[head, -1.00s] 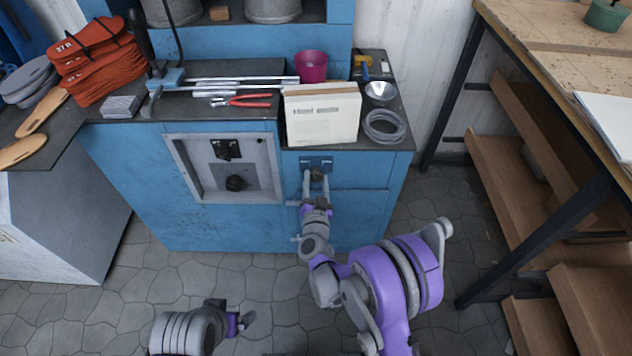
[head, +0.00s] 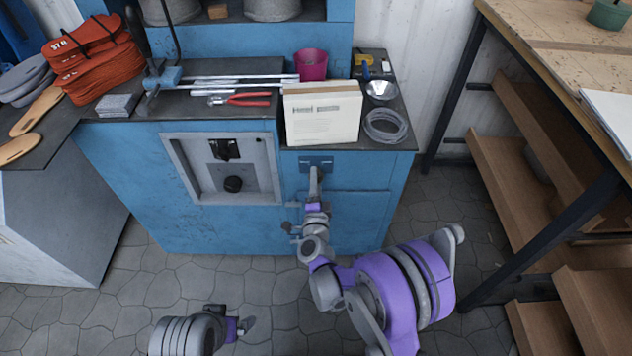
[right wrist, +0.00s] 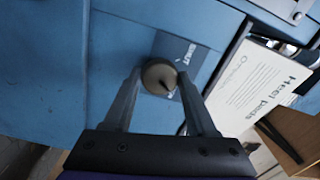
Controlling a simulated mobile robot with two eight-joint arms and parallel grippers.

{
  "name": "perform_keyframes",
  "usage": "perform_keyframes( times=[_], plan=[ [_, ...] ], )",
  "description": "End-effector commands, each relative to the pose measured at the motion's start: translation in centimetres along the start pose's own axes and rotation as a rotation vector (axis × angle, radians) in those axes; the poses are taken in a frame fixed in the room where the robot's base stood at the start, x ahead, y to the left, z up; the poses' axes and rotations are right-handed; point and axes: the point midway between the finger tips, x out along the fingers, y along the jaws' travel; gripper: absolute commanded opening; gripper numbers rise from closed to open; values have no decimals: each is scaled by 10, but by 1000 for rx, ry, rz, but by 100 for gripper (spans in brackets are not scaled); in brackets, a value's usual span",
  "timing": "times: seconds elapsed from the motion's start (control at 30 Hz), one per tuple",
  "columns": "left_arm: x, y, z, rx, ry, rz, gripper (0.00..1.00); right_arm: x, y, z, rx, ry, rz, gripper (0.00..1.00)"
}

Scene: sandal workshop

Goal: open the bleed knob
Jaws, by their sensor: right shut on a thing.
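The bleed knob (right wrist: 159,76) is a round, brownish-grey knob with a dark pointed mark on its face. It sits on the blue front of the machine in the right wrist view, in front of a darker blue label plate (right wrist: 192,54) with white lettering. The plate also shows in the head view (head: 316,161), below the white box. My right gripper (head: 316,174) is at the knob, its fingers shut on the knob's two sides. In the head view the fingers are seen nearly edge-on and mostly hide the knob. My left gripper (head: 240,326) is low at the front, away from the machine; its jaw opening is unclear.
A white box (head: 322,118) stands on the ledge above the knob, near a coil of wire (head: 386,126) and red-handled pliers (head: 240,99). A wooden shelf rack (head: 510,160) stands right. The floor between is clear.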

Motion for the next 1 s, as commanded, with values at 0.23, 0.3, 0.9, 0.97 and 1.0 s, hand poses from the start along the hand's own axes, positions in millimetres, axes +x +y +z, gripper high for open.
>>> perform_keyframes(
  times=[0.23,0.3,0.9,0.97,1.0],
  plan=[
    [2,0,0,0,0,0,95,0,0,1,147,-2,1,1],
    [3,0,0,0,0,0,95,0,0,1,175,-2,1,1],
    [3,0,1,0,0,0,95,0,0,1,240,-1,1,1],
    [3,0,1,0,0,0,95,0,0,1,240,-1,1,1],
    [3,0,1,0,0,0,95,0,0,1,240,-1,1,1]
  ],
)
